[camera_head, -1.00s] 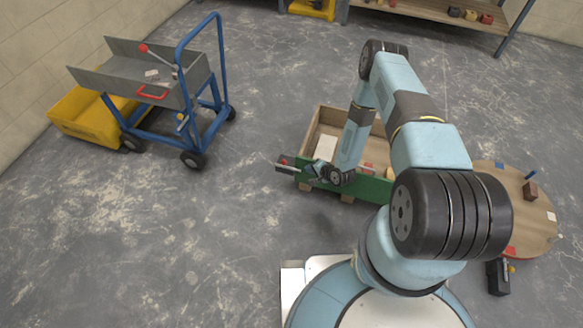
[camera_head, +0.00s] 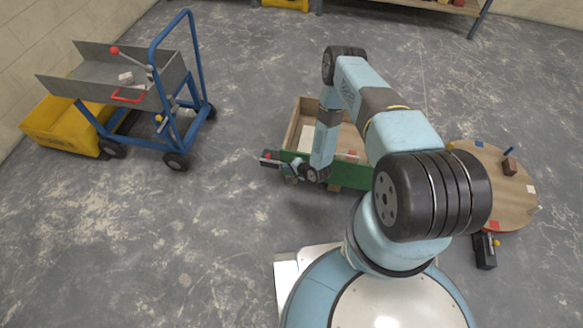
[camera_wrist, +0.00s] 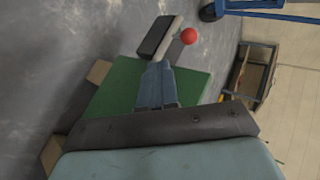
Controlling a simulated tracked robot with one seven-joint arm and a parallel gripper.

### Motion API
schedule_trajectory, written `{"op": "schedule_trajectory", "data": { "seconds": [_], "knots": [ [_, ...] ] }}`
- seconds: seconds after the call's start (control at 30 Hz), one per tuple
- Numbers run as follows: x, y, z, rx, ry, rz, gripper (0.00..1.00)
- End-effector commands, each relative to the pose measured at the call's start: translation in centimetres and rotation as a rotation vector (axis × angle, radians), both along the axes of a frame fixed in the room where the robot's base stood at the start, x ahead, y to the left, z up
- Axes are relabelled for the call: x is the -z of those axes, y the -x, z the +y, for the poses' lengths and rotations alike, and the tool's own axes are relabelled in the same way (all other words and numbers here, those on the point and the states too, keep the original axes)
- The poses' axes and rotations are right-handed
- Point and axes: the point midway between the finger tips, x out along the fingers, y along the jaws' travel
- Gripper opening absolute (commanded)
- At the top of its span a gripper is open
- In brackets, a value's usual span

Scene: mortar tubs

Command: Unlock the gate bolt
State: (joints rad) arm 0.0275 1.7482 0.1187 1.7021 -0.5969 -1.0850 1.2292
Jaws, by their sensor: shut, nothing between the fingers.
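A black bolt housing with a red ball knob (camera_head: 267,155) sits at the left end of the green front panel (camera_head: 350,174) of a wooden crate. In the wrist view the red knob (camera_wrist: 189,36) stands on a pale grey piece beside the black block (camera_wrist: 155,38). The green panel (camera_wrist: 140,88) lies behind my fingers there. My gripper (camera_head: 289,166) is shut and empty, close to the knob's right in the head view. In the wrist view my fingertips (camera_wrist: 160,64) point toward the knob with a small gap in the picture. Contact with the housing cannot be told.
A blue trolley (camera_head: 168,143) with a grey tray and a red-knobbed lever (camera_head: 115,50) stands at left, beside a yellow tub (camera_head: 62,128). Floor between trolley and crate is clear.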

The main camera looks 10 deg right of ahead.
Motion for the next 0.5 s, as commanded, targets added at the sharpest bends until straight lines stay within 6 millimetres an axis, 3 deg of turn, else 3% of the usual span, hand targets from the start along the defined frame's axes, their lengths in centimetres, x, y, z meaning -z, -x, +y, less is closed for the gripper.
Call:
{"op": "schedule_trajectory", "data": {
  "seconds": [0.3,0.5],
  "knots": [
    [3.5,-3.2,3.1,-0.003,0.001,-0.001,0.0],
    [2.8,-5.2,4.9,-0.003,0.001,-0.002,0.0]
  ]
}}
